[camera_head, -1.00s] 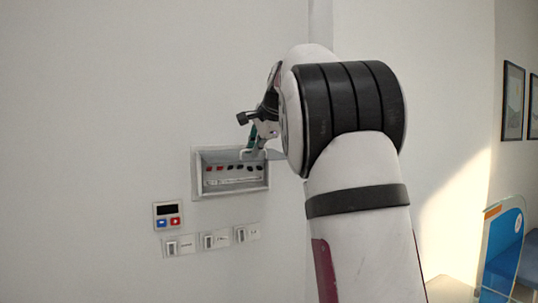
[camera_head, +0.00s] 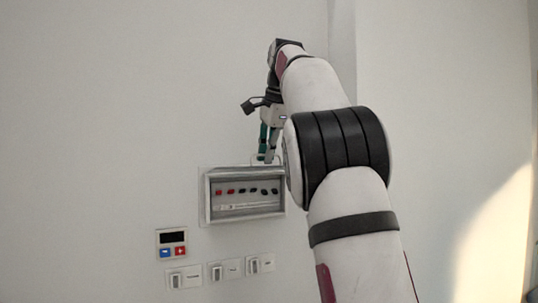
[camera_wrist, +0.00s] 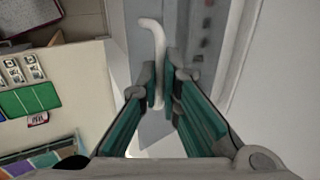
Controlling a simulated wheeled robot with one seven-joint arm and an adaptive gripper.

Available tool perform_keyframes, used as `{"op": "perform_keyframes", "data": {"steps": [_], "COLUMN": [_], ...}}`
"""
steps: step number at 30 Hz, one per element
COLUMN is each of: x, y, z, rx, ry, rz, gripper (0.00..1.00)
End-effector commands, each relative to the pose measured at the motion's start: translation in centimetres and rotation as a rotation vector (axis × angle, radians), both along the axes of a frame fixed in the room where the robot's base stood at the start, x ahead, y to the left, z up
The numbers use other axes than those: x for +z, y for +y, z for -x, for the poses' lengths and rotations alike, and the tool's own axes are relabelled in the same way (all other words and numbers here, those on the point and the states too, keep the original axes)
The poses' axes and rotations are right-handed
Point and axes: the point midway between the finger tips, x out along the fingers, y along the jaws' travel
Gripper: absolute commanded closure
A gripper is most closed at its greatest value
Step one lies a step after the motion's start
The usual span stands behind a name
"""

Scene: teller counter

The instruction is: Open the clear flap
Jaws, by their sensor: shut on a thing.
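A grey framed box (camera_head: 204,204) with a row of red and dark buttons is set in the wall in the head view. The clear flap itself is hard to make out, and I cannot tell its angle. My gripper (camera_head: 266,159) is at the top edge of the box, pointing down. In the wrist view my gripper (camera_wrist: 162,92) is shut on a pale curved handle (camera_wrist: 154,45), whose bent end sticks out past the fingertips. The grey box face with dark buttons (camera_wrist: 205,43) shows behind, to the right.
Below the box on the wall are a small display panel (camera_head: 172,238) with blue and red buttons and several white switches (camera_head: 219,271). The wrist view shows a counter with a green pad (camera_wrist: 28,101) at left. The wall left of the box is clear.

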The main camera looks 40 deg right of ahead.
Motion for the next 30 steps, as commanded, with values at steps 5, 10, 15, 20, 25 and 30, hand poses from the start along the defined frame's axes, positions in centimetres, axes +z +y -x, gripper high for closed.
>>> {"op": "perform_keyframes", "data": {"steps": [5,10,15,20,25,30], "x": [-0.5,-0.5,-0.4,-0.3,0.0,0.8], "y": [0.3,0.3,0.2,0.1,0.1,0.2], "z": [-0.8,-0.8,-0.5,-0.3,-0.2,0.1], "rx": [0.012,0.012,0.009,0.006,0.004,0.004], "ry": [-0.001,0.000,-0.001,-0.001,-0.001,-0.001], "rz": [-0.006,-0.006,-0.004,-0.004,-0.002,-0.003], "gripper": [1.00,0.79,0.74,0.74,0.74,0.74]}}
